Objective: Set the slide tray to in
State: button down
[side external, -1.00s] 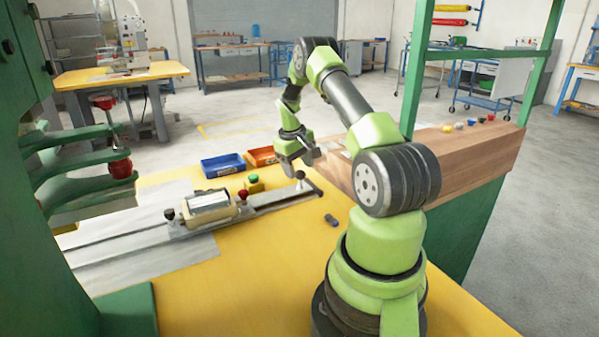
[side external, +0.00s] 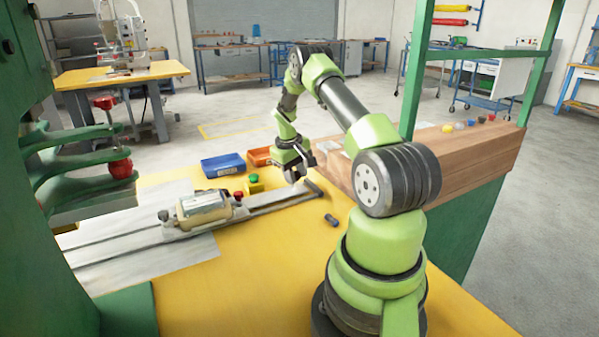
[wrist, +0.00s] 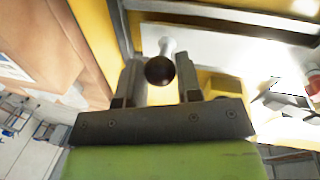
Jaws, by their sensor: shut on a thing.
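The slide tray (side external: 203,208) is a pale block on a long grey rail (side external: 100,247), with a dark knob (side external: 164,216) at its left and a red knob (side external: 237,196) at its right. My gripper (side external: 297,174) is low over the right part of the rail. In the wrist view, a dark ball knob (wrist: 160,70) on a pale stem stands between the fingers of my gripper (wrist: 160,82), which is shut on it. In the side view, my gripper hides this knob.
The green press (side external: 75,165) stands over the left end of the rail. Blue (side external: 223,166) and orange (side external: 260,156) bins and a yellow button box (side external: 254,186) sit behind the rail. A small dark cylinder (side external: 331,220) lies in front. The yellow table front is mostly clear.

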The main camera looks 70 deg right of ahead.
send_over(259, 200)
jog(key=shift+w+a, duration=0.4)
jog(key=shift+w, duration=0.05)
jog(key=c, duration=0.8)
grip_release()
jog(key=shift+r, duration=0.1)
notch_tip(259, 200, up, 10)
jog(key=a, duration=0.1)
jog(key=shift+w+a+f, duration=0.2)
jog(key=shift+w+a, duration=0.05)
jog(key=shift+w, duration=0.2)
